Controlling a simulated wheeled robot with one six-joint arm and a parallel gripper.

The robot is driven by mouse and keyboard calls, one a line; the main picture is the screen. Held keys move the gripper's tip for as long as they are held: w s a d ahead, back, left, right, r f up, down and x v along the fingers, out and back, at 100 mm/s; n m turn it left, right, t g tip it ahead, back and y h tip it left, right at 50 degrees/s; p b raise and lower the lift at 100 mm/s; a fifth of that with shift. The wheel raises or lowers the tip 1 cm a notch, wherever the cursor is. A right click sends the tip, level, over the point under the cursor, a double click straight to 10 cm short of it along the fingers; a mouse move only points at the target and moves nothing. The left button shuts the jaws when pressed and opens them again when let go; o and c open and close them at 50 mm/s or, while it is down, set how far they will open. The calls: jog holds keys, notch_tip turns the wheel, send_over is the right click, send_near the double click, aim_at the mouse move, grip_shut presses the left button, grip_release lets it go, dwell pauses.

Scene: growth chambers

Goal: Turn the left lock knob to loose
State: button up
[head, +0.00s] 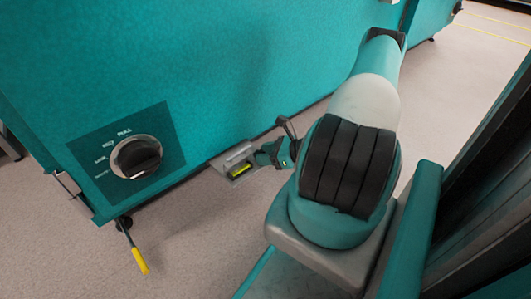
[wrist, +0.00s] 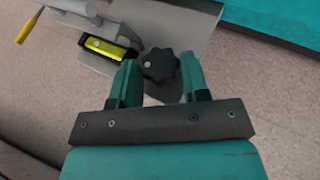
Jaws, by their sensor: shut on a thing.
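The lock knob (wrist: 160,66) is black with a lobed rim and a small pale dot on its left side. It sits on a grey metal plate (wrist: 196,50) in the wrist view. My gripper (wrist: 158,76) has one teal finger on each side of the knob and is shut on it. In the head view my gripper (head: 266,156) is low beside the teal chamber, at the grey bracket (head: 229,158). The knob cannot be made out there. No loose or tight marking is readable.
A yellow spirit level (wrist: 104,48) lies on the bracket beside the knob; it also shows in the head view (head: 240,170). A yellow-handled lever (head: 139,261) sticks out below the teal chamber (head: 200,70). A black dial (head: 137,157) is on its face. The floor in front is clear.

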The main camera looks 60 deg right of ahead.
jog(key=shift+d+r+n+g+y+p, duration=0.15)
jog(key=shift+n+g+y+p, duration=0.35)
jog(key=shift+n+y+p, duration=0.45)
jog(key=n+g+y, duration=0.1)
jog(key=n+y+p, duration=0.1)
jog(key=shift+w+d+n+g+y, duration=0.2)
jog(key=shift+n+g+y, duration=0.15)
jog(key=shift+g, duration=0.05)
jog(key=n+g+y, duration=0.2)
jog(key=shift+w+d+f+n, duration=0.15)
jog(key=shift+f+n, duration=0.05)
jog(key=shift+n, duration=0.1)
jog(key=shift+w+d+n+g+y, duration=0.15)
jog(key=shift+n+g+y, duration=0.65)
jog(key=shift+n+g, duration=0.55)
jog(key=shift+g, duration=0.25)
jog(key=o, duration=0.9)
jog(key=shift+r, duration=0.1)
